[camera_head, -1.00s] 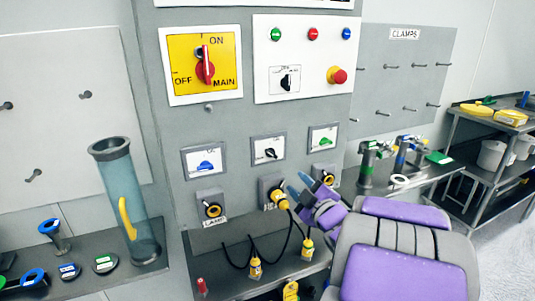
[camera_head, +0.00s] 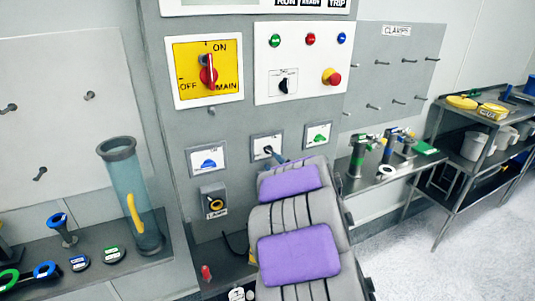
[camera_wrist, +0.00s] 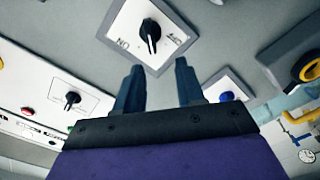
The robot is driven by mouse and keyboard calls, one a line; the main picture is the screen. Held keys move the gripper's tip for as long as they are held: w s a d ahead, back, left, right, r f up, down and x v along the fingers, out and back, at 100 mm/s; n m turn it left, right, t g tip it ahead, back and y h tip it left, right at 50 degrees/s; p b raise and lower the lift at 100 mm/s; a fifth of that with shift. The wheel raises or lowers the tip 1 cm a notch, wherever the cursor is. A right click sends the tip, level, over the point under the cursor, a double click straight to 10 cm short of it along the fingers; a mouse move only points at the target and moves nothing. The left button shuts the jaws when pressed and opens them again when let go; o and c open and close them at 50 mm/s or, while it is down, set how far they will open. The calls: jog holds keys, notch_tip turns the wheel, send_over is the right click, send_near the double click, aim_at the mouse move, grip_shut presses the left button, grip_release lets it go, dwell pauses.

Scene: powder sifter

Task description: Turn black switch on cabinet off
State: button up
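A black switch (camera_head: 268,151) sits on a small white plate in the middle row of the grey cabinet (camera_head: 235,130). In the wrist view, the black switch (camera_wrist: 150,35) is close ahead, on a plate with ON and OFF lettering, and its handle points roughly up and down in the picture. My gripper (camera_wrist: 157,85) is open and empty, its two dark fingers pointing toward this switch, which appears just beyond and between the tips. No contact shows. A second black switch (camera_head: 287,84) is on the upper white panel; it also shows in the wrist view (camera_wrist: 72,98).
A blue switch (camera_head: 208,161) and a green switch (camera_head: 317,137) flank the middle black switch. A red main switch (camera_head: 208,74) and red stop button (camera_head: 332,77) are above. My arm hides the lower right cabinet. A clear cylinder (camera_head: 131,195) stands left; a bench with clamps (camera_head: 385,155) is right.

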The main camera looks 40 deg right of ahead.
aim_at(271, 152)
jog(key=w+d, duration=0.2)
jog(key=w+d+f, duration=0.1)
jog(key=w+d, duration=0.2)
jog(key=shift+w+d, duration=0.15)
jog(key=a, duration=0.3)
jog(key=shift+w+a+r, duration=0.15)
jog(key=shift+w+r, duration=0.05)
jog(key=shift+r, duration=0.2)
jog(key=shift+d+f, duration=0.15)
jog(key=shift+d, duration=0.1)
jog(key=shift+c, duration=0.9)
jog(key=shift+d+f, duration=0.2)
jog(key=shift+d, duration=0.75)
jog(key=c, duration=0.3)
jog(key=shift+s+d, duration=0.1)
jog(key=shift+d, duration=0.05)
jog(key=shift+c, duration=0.7)
jog(key=shift+a+r, duration=0.2)
jog(key=shift+a, duration=0.25)
grip_shut()
